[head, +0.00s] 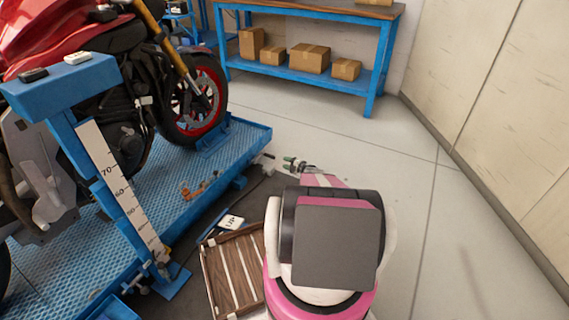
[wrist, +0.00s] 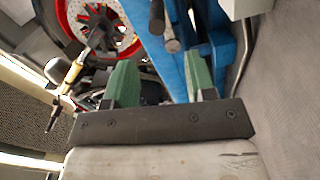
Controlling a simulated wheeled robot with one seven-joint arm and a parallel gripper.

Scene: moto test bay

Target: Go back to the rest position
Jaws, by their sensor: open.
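My gripper (wrist: 162,78) is open, with its two green fingers apart and nothing held between them in the wrist view. The tips are just right of the front end of the blue lift platform (head: 215,165). In the wrist view, blue metal parts (wrist: 197,60) lie beyond the fingers, and a red wheel (wrist: 95,30) is at the upper left.
A red motorcycle (head: 128,85) stands on the lift at left. A wooden slatted tray (head: 211,277) is left of my arm. A blue workbench (head: 300,20) with cardboard boxes (head: 309,58) stands at the back. A wall (head: 500,110) is at right. Floor between bench and arm is clear.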

